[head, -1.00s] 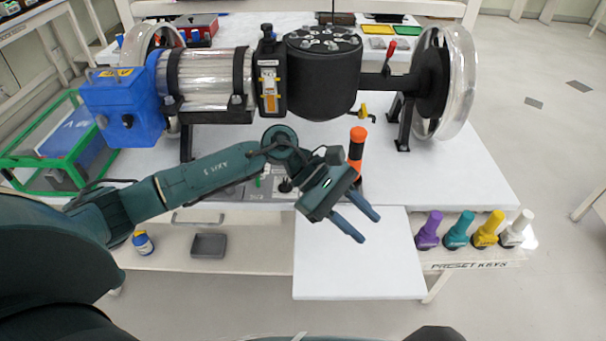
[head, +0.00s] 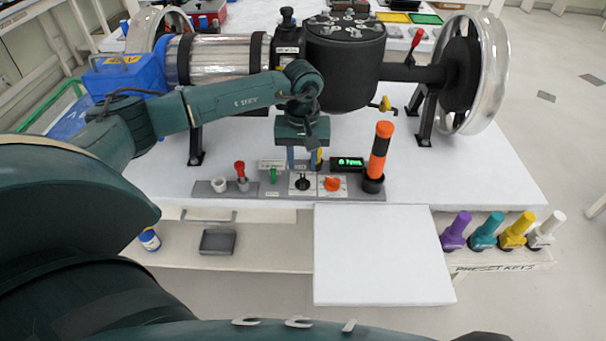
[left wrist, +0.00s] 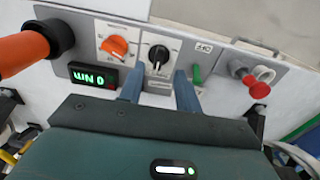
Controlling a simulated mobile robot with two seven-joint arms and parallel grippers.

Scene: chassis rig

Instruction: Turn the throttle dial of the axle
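The control panel (head: 208,189) lies along the front of the table, below the axle rig (head: 345,60). It carries a black dial (head: 303,184) and an orange dial (head: 332,184) side by side. I cannot read which label says throttle. My left gripper (head: 303,164) points down at the panel, just behind the black dial, with its blue fingers apart and empty. In the left wrist view the black dial (left wrist: 158,55) lies ahead of the gap between the fingertips (left wrist: 157,80), and the orange dial (left wrist: 116,46) is to its left. My right gripper is not in view.
A lit green display (head: 348,163) sits behind the orange dial. An orange-and-black handle (head: 380,152) stands at the panel's right end. A green switch (head: 273,176) and a red-topped lever (head: 240,172) are to the left. Coloured preset keys (head: 485,229) stand at the right.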

